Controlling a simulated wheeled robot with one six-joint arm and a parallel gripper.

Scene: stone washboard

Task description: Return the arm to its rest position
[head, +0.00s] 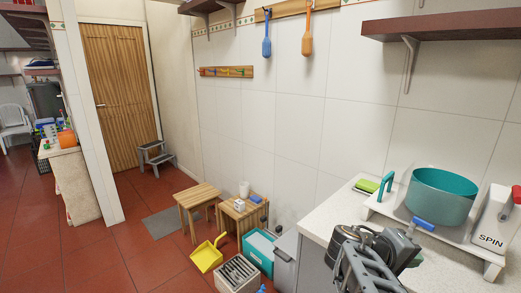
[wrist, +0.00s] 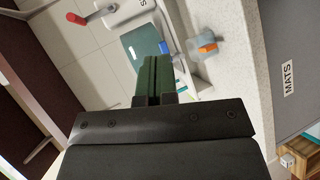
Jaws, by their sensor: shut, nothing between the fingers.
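My gripper (wrist: 150,78) shows in the wrist view with its two green-padded fingers pressed together and nothing between them. It points toward the counter and a teal surface. In the head view my folded grey arm (head: 368,262) is at the lower right, in front of the stone counter (head: 325,222). The gripper's fingertips are not clear in that view.
A shelf (head: 450,27) overhangs the right side. Stools, crates and a yellow dustpan (head: 206,256) crowd the floor; left floor is open.

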